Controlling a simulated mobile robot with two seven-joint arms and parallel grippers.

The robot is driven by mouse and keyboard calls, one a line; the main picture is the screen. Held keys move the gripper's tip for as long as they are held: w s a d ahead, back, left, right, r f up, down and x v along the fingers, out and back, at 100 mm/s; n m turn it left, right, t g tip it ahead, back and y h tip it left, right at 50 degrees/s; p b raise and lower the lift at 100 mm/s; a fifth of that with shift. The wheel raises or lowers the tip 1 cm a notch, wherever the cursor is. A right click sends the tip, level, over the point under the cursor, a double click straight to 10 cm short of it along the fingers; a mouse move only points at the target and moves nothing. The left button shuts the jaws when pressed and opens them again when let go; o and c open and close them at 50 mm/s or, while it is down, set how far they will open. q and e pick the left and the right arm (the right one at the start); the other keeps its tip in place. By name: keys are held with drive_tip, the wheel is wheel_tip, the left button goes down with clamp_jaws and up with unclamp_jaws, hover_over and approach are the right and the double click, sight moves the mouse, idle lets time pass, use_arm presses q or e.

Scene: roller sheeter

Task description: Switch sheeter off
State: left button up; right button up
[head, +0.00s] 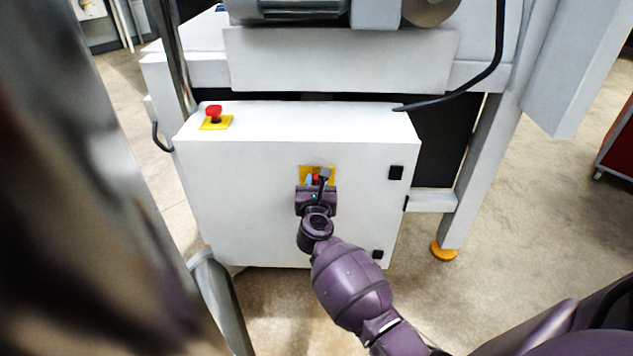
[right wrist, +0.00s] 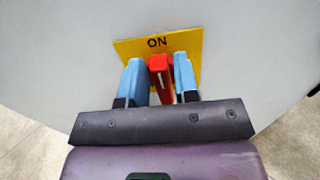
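The sheeter's white control cabinet (head: 250,220) faces me in the head view. A red rotary switch on a yellow plate (head: 327,170) sits on its front. In the right wrist view the red knob (right wrist: 160,68) stands on the yellow plate (right wrist: 186,42), which reads "ON" above the knob. My right gripper (head: 318,182) is at the switch. Its two blue fingers (right wrist: 160,80) are close together, one on each side of the knob, and appear to press on it. The knob's base is partly hidden. My left gripper is out of view.
A red mushroom button (head: 213,112) on a yellow base tops the cabinet. The grey machine body with a motor (head: 290,8) is above, and a black cable (head: 465,95) hangs at right. A machine leg (head: 475,160) stands right of the cabinet. Floor there is open.

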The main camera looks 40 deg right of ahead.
drive_tip(key=shift+f, duration=0.1)
clamp_jaws()
